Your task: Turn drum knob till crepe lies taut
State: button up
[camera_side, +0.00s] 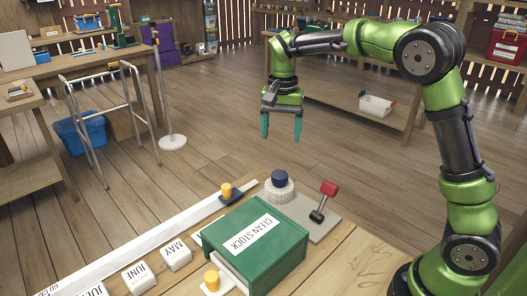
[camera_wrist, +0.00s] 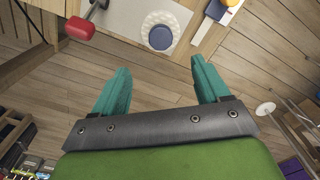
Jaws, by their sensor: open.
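A dark blue round knob (camera_side: 278,177) sits on a white ridged drum (camera_side: 281,193), on a grey plate (camera_side: 322,226) at the table's far edge. In the wrist view the knob (camera_wrist: 160,37) and drum (camera_wrist: 150,24) show beyond my fingertips. My gripper (camera_side: 281,130) is open and empty, with teal fingers pointing down. It hangs above and apart from the knob; its fingers also show in the wrist view (camera_wrist: 161,72). A long white strip (camera_side: 150,232) runs along the table edge; I cannot tell whether it is the crepe, or how taut any crepe lies.
A red-handled lever (camera_side: 329,188) stands right of the drum. A yellow peg (camera_side: 226,190) on a blue base stands left of it. A green box labelled CLEAN STOCK (camera_side: 254,240) stands in front. White blocks marked MAY (camera_side: 175,255) and JUNE (camera_side: 138,277) lie left.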

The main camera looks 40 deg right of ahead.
jog(key=shift+r, duration=1.4)
jog(key=s+a+n+t+y, duration=0.1)
jog(key=s+a+n+t, duration=0.2)
jog(key=s, duration=0.8)
jog(key=s+a+r+n+t+y, duration=0.1)
jog(key=s+a+n+t, duration=0.2)
jog(key=s, duration=0.7)
jog(key=shift+s+n+t, duration=0.35)
jog(key=shift+n+t, duration=0.15)
jog(key=shift+t, duration=0.1)
